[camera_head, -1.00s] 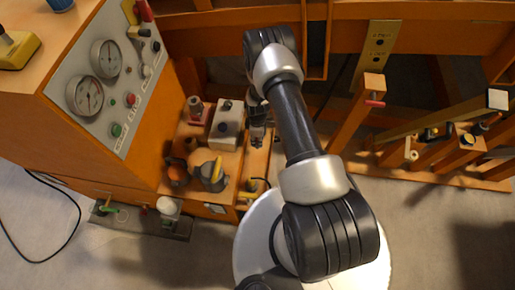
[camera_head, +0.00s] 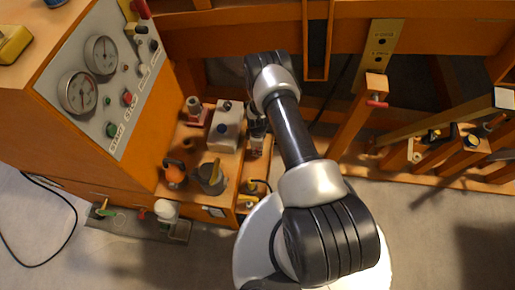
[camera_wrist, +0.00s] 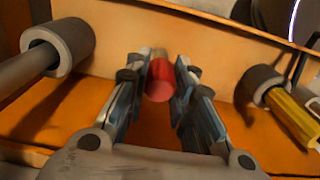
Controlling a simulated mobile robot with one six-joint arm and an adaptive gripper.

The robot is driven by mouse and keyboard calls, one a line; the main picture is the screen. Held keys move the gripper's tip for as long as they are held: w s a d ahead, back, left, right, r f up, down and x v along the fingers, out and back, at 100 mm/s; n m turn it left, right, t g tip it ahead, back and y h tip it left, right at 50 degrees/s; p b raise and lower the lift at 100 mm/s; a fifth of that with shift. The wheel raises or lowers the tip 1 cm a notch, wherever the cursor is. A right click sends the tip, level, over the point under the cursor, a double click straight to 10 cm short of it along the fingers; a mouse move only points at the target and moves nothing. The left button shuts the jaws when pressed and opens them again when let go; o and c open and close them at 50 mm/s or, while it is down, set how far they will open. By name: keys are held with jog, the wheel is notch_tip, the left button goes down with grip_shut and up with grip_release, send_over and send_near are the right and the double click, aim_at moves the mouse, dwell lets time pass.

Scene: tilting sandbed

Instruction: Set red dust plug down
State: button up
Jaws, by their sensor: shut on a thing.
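The red dust plug (camera_wrist: 159,85) is a short red cylinder with a paler far part, seen in the wrist view between my two fingers. My gripper (camera_wrist: 160,72) is shut on it. An orange wooden surface lies below and beyond the plug; I cannot tell whether the plug touches it. In the head view my gripper (camera_head: 257,136) is at the right side of the wooden shelf beside the control cabinet, partly hidden by my arm. The plug cannot be made out clearly there.
In the wrist view, a grey ring on a rod (camera_wrist: 58,46) is left and a yellow-handled tool (camera_wrist: 293,117) right. The gauge cabinet (camera_head: 110,70) stands left.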

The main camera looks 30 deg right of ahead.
jog(key=o, duration=0.9)
jog(key=shift+r, duration=0.1)
jog(key=a+r+m+t+p, duration=0.1)
jog(key=a+r+m+p, duration=0.1)
jog(key=r, duration=2.1)
jog(key=a+r+m+t+p, duration=0.1)
jog(key=a+r+m+p, duration=0.15)
jog(key=r, duration=2.15)
jog(key=s+a+r+m+t, duration=0.1)
jog(key=s+a+r+m, duration=0.2)
jog(key=s+r, duration=0.7)
jog(key=s+a+r+m+t, duration=0.1)
jog(key=s+a+r+m, duration=0.1)
jog(key=s+r, duration=0.5)
jog(key=shift+s+m+t, duration=0.3)
jog(key=shift+s+m, duration=0.55)
jog(key=shift+s, duration=2.45)
